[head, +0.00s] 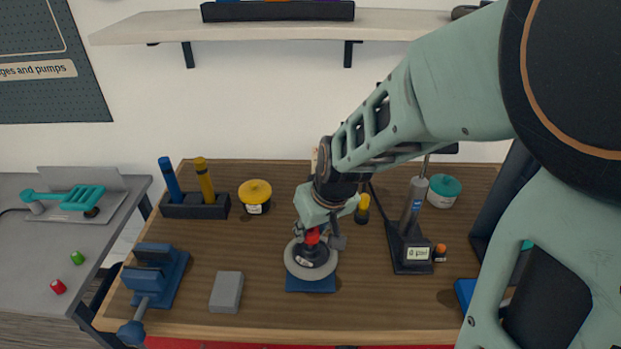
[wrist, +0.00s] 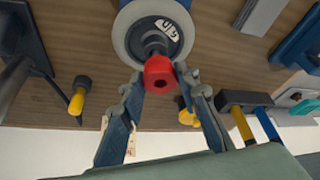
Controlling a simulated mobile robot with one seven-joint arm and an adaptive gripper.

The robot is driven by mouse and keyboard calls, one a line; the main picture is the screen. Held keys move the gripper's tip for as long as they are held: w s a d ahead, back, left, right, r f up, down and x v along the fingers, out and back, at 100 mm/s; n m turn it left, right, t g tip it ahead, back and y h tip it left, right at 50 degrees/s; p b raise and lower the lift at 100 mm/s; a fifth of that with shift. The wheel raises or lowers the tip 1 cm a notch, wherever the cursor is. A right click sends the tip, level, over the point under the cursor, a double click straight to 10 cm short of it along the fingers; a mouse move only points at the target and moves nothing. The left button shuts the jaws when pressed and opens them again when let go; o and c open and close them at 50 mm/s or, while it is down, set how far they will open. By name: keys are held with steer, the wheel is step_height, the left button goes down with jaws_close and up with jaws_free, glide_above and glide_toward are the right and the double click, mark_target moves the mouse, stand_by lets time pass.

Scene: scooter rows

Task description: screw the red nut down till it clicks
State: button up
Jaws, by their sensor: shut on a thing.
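The red nut (head: 312,236) sits at the centre of a grey wheel (head: 293,268) with a dark hub, which lies on a blue base plate (head: 310,285) on the wooden bench. In the wrist view the red nut (wrist: 159,74) is on a dark stem rising from the hub of the wheel (wrist: 127,36). My gripper (wrist: 160,78) is shut on the nut, one finger on each side. In the head view my gripper (head: 318,238) comes down from above and partly hides the nut. The nut's thread is hidden.
A grey block (head: 227,292) and a blue vise (head: 155,275) stand left of the wheel. A black stand with a display (head: 411,250) is at right. Behind are a yellow-lidded tub (head: 255,196) and a tool holder (head: 195,207). Bare wood surrounds the plate.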

steer(key=shift+f+b, duration=0.95)
steer(key=shift+f, duration=0.2)
steer(key=o, duration=1.1)
steer(key=shift+r, duration=0.1)
